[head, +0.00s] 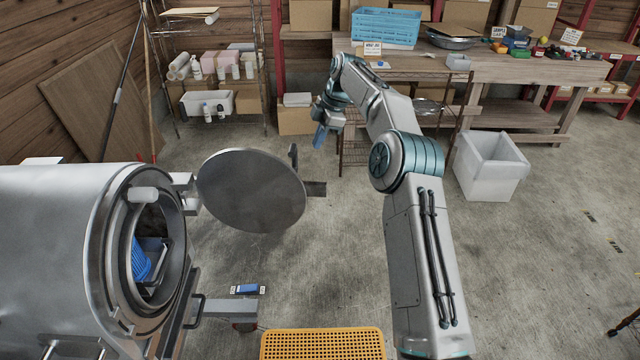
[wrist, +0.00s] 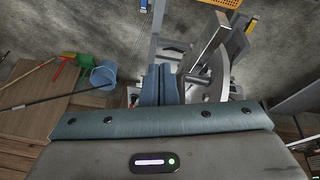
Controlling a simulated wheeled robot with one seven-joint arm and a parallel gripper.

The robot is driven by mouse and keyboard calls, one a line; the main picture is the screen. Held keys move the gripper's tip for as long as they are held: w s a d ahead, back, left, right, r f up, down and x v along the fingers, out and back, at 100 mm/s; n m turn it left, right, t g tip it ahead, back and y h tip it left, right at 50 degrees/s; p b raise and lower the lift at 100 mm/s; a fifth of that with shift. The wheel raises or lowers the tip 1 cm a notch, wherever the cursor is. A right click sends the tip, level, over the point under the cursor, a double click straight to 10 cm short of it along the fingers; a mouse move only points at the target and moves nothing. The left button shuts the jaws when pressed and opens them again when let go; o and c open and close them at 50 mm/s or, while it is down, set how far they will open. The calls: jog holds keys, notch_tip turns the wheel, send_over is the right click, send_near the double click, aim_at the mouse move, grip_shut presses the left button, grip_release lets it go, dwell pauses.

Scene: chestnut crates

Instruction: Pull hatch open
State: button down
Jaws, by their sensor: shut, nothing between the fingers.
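The hatch (head: 252,190) is a round grey metal disc, swung well away from the opening of the metal drum (head: 75,250) on the left in the head view. The drum's round mouth is uncovered, and a blue item (head: 142,262) shows inside. A handle bar (head: 293,156) stands at the hatch's right edge. My gripper (head: 320,137) is just right of this handle in the head view and looks apart from it. In the wrist view the fingers of my gripper (wrist: 161,84) are together and empty, with metal hatch parts (wrist: 207,62) just to their right.
A yellow perforated platform (head: 322,344) lies at the front. A white bin (head: 490,165) stands at right, and a workbench (head: 500,68) at the back. A shelf (head: 212,70) with bottles is behind the hatch. Floor between hatch and bin is mostly clear.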

jog(key=d+f+t+h+b, duration=0.2)
jog(key=d+f+t+b, duration=0.55)
jog(key=d+f, duration=0.65)
jog(key=s+a+r+n+t+y+b, duration=0.25)
jog(key=s+a+y, duration=0.2)
jog(key=s, duration=0.75)
jog(key=s+a+r+n+t+y+b, duration=0.1)
jog(key=s+a+n+t+y, duration=0.25)
jog(key=s, duration=0.85)
jog(key=m+y+p, duration=0.1)
jog(key=p, duration=0.3)
send_near(315, 189)
jog(key=w+a, duration=0.3)
jog(key=a, duration=0.1)
jog(key=shift+w+d+f, duration=0.1)
jog(key=shift+w, duration=0.6)
jog(key=shift+w, duration=0.1)
